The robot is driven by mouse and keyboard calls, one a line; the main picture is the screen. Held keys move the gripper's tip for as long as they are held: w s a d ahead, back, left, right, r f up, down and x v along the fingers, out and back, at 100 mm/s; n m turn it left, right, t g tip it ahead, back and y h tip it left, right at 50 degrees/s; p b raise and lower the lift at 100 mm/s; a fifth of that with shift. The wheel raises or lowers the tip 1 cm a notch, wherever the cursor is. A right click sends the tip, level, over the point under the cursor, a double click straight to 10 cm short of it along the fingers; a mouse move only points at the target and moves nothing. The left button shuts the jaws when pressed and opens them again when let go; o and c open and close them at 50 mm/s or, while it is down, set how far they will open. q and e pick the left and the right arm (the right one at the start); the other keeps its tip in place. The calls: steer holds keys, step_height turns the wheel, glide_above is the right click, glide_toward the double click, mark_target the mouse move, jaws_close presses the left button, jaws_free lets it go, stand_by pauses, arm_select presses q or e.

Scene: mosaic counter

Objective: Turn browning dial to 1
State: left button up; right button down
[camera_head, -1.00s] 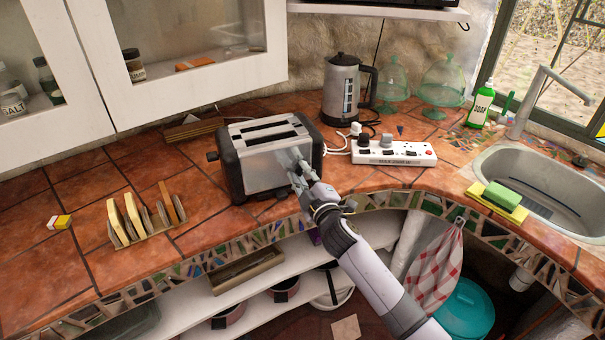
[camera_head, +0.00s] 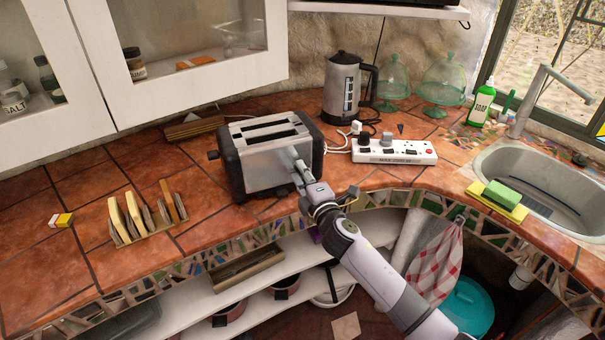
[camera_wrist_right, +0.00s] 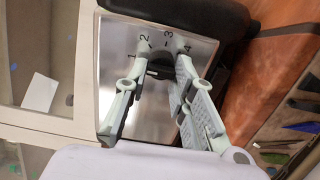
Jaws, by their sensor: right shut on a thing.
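The silver and black toaster (camera_head: 262,160) stands upright on the tiled counter, with two slots on top. In the right wrist view its metal face (camera_wrist_right: 115,75) shows the printed numbers 1, 2, 3 and 4 around the dark browning dial (camera_wrist_right: 159,69). My right gripper (camera_head: 298,160) reaches the toaster's front face from the lower right. In the wrist view its two fingers (camera_wrist_right: 162,62) are shut on the dial, one on each side. The fingers partly hide the dial, and I cannot tell which number it points to. My left gripper is not in view.
A toast rack (camera_head: 146,218) with bread stands left of the toaster. A kettle (camera_head: 343,90) and a white power strip (camera_head: 395,152) are to its right. A sink (camera_head: 545,185) is at the far right. The counter's front edge (camera_head: 215,250) runs below my right arm.

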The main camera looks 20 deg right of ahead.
stand_by(0.3)
steer(key=c, duration=1.3)
jaws_free()
steer(key=shift+c, duration=0.2)
steer(key=s+d, duration=0.1)
steer(key=s, duration=1.1)
